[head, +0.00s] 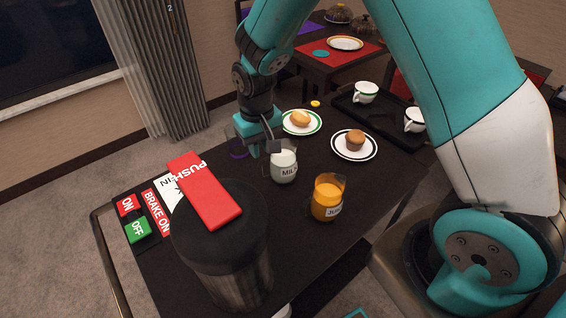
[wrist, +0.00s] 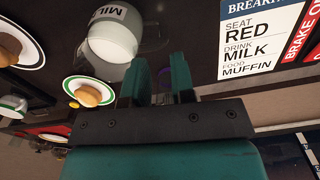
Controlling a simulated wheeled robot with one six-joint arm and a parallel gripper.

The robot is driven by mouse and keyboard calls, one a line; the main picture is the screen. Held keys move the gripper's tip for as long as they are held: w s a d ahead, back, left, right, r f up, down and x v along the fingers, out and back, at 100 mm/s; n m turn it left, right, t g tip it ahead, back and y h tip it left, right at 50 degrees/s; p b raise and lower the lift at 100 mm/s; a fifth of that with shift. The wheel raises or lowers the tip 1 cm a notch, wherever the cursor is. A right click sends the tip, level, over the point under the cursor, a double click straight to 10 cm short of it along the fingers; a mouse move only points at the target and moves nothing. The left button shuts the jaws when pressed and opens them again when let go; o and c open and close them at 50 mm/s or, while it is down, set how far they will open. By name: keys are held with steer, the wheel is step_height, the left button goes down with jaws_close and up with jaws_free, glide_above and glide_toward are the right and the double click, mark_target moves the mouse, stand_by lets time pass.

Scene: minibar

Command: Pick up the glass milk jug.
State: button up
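The glass milk jug (head: 284,166), with white milk and a "MILK" label, stands upright on the dark cart top. In the wrist view the jug (wrist: 113,40) is just to the left of and beyond my fingers. My gripper (head: 262,143) points down right beside the jug, on its far left side in the head view. In the wrist view my gripper (wrist: 158,80) shows two teal fingers apart. A small purple-tinted thing shows between or beyond them. I cannot tell whether a finger touches the jug.
The juice jug (head: 327,198) stands in front of the milk jug. A muffin plate (head: 371,145) and a bread plate (head: 316,126) lie behind. A black tray (head: 385,121) bears white cups. A large dark canister (head: 225,255), a red sign (head: 205,190) and a brake panel (head: 137,228) are at front left.

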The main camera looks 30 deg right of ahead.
mark_target(260, 166)
steer(key=shift+w+a+f+p, duration=0.1)
steer(key=shift+f+p, duration=0.25)
steer(key=shift+f, duration=1.4)
steer(key=shift+a+f+p, duration=0.1)
steer(key=shift+f+p, duration=0.25)
steer(key=shift+f, duration=1.35)
jaws_close()
